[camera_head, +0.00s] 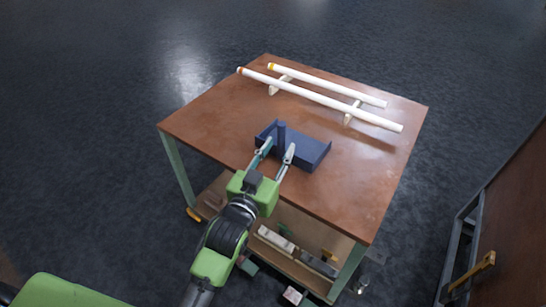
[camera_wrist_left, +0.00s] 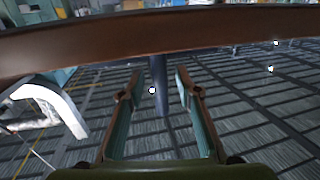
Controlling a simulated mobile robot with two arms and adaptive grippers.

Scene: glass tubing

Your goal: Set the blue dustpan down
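The blue dustpan (camera_head: 311,151) is near the front edge of the brown table (camera_head: 215,123), with its upright handle (camera_head: 281,134) at its left part. It looks flat and level on the tabletop. My left gripper (camera_head: 279,147) reaches in from the front, and its two fingers are spread apart. In the left wrist view, a dark blue post (camera_wrist_left: 158,82), which looks like the handle, stands between the spread fingertips with a gap on both sides. Most of the dustpan does not show there. My right gripper is not in view.
Two long white tubes (camera_head: 320,99) lie on white supports along the table's back right. The tabletop left of the dustpan and at the right front corner is bare. A lower shelf (camera_head: 288,262) holds several small items. A brown panel (camera_head: 505,245) stands at far right.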

